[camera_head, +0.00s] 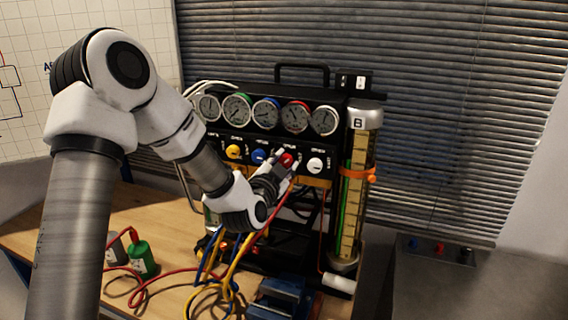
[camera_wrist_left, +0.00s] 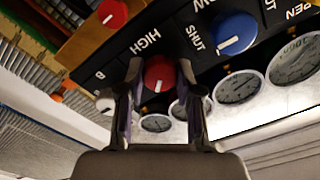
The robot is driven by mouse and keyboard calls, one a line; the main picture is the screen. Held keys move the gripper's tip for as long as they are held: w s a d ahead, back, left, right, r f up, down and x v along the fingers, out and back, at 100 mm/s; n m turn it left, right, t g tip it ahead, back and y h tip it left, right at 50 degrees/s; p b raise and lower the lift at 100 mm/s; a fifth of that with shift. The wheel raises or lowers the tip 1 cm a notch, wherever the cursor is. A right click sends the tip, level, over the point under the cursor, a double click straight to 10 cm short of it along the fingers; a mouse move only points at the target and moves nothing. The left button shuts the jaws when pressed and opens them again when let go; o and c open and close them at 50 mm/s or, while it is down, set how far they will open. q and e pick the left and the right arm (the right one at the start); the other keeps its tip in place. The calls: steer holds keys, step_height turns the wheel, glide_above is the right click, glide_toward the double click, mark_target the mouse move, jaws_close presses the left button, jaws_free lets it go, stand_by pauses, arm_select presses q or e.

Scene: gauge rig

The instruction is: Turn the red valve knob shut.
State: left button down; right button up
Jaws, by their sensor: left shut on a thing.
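The red valve knob (camera_head: 286,159) sits on the black panel of the gauge rig, between the blue knob (camera_head: 258,156) and the white knob (camera_head: 315,165). My left gripper (camera_head: 282,165) reaches it from the front and partly covers it. In the left wrist view the red knob (camera_wrist_left: 159,73) is between the two fingers of my left gripper (camera_wrist_left: 158,78), which are shut on it. A white pointer line shows on the knob's face. Panel lettering "HIGH" (camera_wrist_left: 146,41) is beside it. My right gripper is in neither view.
Several round gauges (camera_head: 266,112) line the panel above the knobs. A yellow knob (camera_head: 233,151) is at the left. A clear column (camera_head: 355,200) with an orange clamp stands at the right. Yellow, blue and red hoses (camera_head: 232,270) and a green canister (camera_head: 143,259) are on the wooden table below.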

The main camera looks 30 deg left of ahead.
arm_select(q)
steer(key=m, duration=0.4)
steer(key=shift+r, duration=0.15)
steer(key=shift+w+a+m+p, duration=0.1)
steer(key=shift+m+p, duration=0.5)
steer(key=shift+m, duration=1.6)
steer(key=c, duration=0.9)
jaws_free()
steer(key=shift+o, duration=0.7)
steer(key=shift+w+a+f, duration=0.15)
steer(key=shift+f, duration=0.05)
steer(key=v, duration=0.7)
steer(key=shift+s, duration=0.25)
